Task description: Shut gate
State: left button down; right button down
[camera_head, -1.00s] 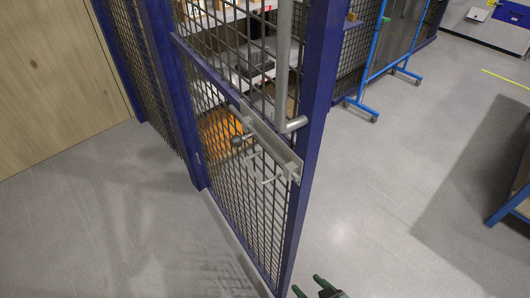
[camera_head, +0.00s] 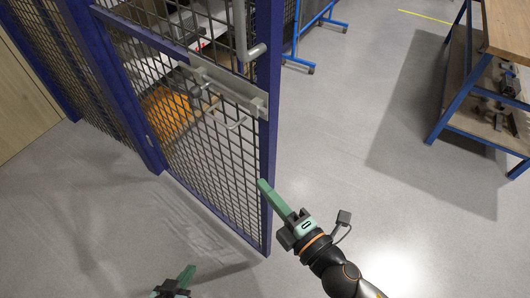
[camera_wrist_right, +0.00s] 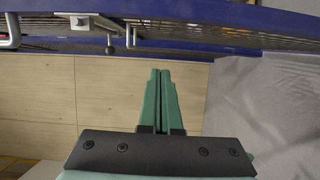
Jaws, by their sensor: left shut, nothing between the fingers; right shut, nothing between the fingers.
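The gate (camera_head: 208,127) is a mesh panel in a blue frame, standing at an angle with its free edge (camera_head: 268,150) towards the open floor. A grey latch plate (camera_head: 225,88) with a handle (camera_head: 228,122) crosses it. In the right wrist view the gate's blue frame (camera_wrist_right: 200,46) runs across the top. My right gripper (camera_head: 263,183) is shut and empty, its tips overlapping the gate's free edge; I cannot tell if they touch. Its fingers (camera_wrist_right: 164,72) point just short of the frame in the wrist view. My left gripper (camera_head: 188,270) is shut and empty at the bottom, low before the gate.
Shelves with an orange item (camera_head: 165,112) stand behind the mesh. A workbench (camera_head: 505,30) with blue legs stands at the right. A blue wheeled frame (camera_head: 310,35) is at the back. A wooden panel (camera_head: 25,100) is at the left. The floor between gate and bench is clear.

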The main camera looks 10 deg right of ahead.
aim_at(253, 148)
jog(key=shift+w+a+r+p, duration=0.1)
jog(key=shift+w+a+p, duration=0.3)
jog(key=shift+w, duration=1.5)
jog(key=shift+w+a+f+p, duration=0.1)
jog(key=shift+w+a+p, duration=0.35)
jog(key=shift+w, duration=1.45)
jog(key=shift+w+a+r+p, duration=0.1)
jog(key=shift+w+a+p, duration=0.3)
jog(key=shift+w, duration=1.5)
jog(key=shift+d, duration=0.25)
